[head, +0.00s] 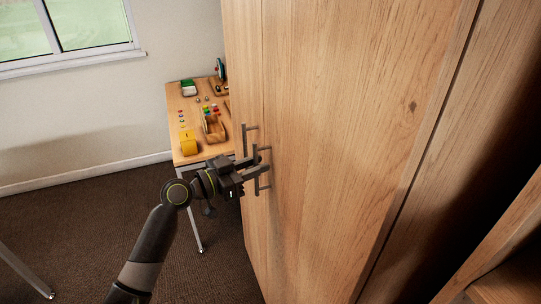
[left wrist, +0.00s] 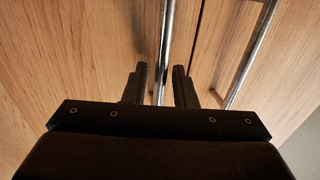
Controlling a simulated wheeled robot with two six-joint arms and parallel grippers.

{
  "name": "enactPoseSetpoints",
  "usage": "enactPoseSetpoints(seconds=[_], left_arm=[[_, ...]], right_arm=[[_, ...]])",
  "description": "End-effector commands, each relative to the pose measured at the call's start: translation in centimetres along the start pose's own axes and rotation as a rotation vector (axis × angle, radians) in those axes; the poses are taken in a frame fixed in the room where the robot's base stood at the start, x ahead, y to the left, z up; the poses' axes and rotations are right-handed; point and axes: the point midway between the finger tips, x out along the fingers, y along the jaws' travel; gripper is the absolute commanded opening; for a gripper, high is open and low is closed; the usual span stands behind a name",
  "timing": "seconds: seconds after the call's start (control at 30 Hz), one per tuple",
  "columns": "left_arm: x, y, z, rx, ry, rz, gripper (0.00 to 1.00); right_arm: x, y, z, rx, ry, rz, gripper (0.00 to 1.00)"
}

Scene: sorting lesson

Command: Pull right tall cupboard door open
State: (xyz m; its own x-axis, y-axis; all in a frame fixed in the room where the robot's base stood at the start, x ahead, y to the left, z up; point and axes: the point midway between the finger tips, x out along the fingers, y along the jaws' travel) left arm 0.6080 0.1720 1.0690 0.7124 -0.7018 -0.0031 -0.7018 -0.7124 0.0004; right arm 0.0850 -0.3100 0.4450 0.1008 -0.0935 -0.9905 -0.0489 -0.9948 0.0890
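The tall wooden cupboard stands close in the head view, with its right door (head: 345,130) the large panel nearest me. The door looks closed, flush with the narrow-looking left door (head: 245,60). The right door's metal bar handle (head: 256,156) also shows in the left wrist view (left wrist: 166,40). The left door's handle (head: 245,138) is just beyond it. My left gripper (head: 261,167) is at the right door's handle. In the left wrist view its two fingers (left wrist: 161,84) are apart, with the bar between them and small gaps on both sides. My right gripper is out of view.
A wooden table (head: 187,98) with a yellow object (head: 188,142), a wooden tray (head: 213,128) and small coloured pieces stands behind my left gripper. Dark carpet (head: 90,220) is open at the left. Another wooden panel (head: 500,235) stands close at the right.

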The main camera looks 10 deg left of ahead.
Motion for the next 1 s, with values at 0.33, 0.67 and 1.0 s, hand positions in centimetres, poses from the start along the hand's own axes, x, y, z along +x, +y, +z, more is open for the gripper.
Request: enactPoseSetpoints(seconds=[0.33, 0.67, 1.0], left_arm=[[-0.08, 0.05, 0.05, 0.000, 0.000, 0.001, 0.25], [-0.07, 0.04, 0.02, 0.000, 0.000, 0.001, 0.00], [-0.28, 0.02, -0.03, 0.001, 0.000, -0.005, 0.00]], right_arm=[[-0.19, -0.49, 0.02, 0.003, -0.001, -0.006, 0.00], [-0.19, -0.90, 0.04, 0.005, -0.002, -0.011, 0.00], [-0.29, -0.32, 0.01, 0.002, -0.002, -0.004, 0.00]])
